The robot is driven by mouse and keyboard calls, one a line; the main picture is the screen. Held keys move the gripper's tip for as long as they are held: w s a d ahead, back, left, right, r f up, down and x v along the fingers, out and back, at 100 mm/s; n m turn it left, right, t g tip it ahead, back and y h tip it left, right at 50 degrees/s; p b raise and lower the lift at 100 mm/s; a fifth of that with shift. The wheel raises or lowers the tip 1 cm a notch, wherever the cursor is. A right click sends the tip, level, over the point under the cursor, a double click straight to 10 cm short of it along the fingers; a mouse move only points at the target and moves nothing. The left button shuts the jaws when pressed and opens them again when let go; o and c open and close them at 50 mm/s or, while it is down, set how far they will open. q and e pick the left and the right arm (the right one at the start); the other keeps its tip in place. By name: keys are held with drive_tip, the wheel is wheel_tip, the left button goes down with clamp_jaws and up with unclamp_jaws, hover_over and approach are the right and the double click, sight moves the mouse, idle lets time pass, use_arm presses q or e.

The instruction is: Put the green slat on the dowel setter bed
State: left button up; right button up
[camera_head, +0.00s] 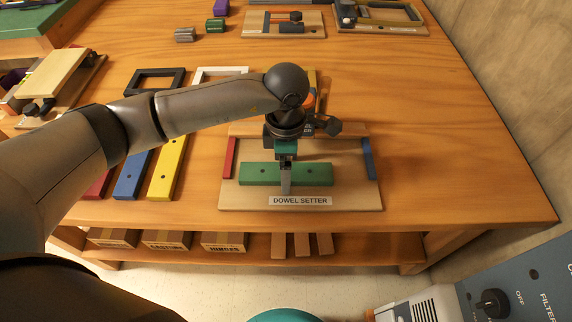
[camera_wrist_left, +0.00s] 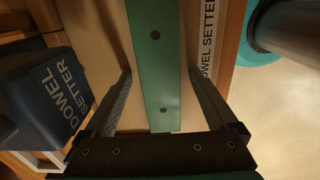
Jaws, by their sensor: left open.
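The green slat (camera_head: 315,174) lies flat, lengthwise left to right, on the pale wooden bed of the dowel setter (camera_head: 350,193), just behind its name label. In the left wrist view the green slat (camera_wrist_left: 158,60) shows two dark holes and runs between my fingers. My left gripper (camera_head: 286,188) is over the slat, pointing down. Its fingers (camera_wrist_left: 161,78) are open, one on each side of the slat, with gaps visible on both sides. My left arm hides part of the dowel setter's rear. My right gripper is not in view.
A red block (camera_head: 230,158) and a blue block (camera_head: 368,158) stand at the bed's sides. Blue (camera_head: 133,172) and yellow (camera_head: 167,168) slats lie to the left. A black frame (camera_head: 157,82) lies farther back. The table right of the bed is clear.

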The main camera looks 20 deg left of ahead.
use_arm(q)
drive_tip(key=shift+r, duration=0.15)
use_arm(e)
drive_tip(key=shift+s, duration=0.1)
use_arm(q)
wheel_tip(320, 180, up, 12)
drive_tip(key=p, duration=0.3)
drive_tip(key=shift+p, duration=0.3)
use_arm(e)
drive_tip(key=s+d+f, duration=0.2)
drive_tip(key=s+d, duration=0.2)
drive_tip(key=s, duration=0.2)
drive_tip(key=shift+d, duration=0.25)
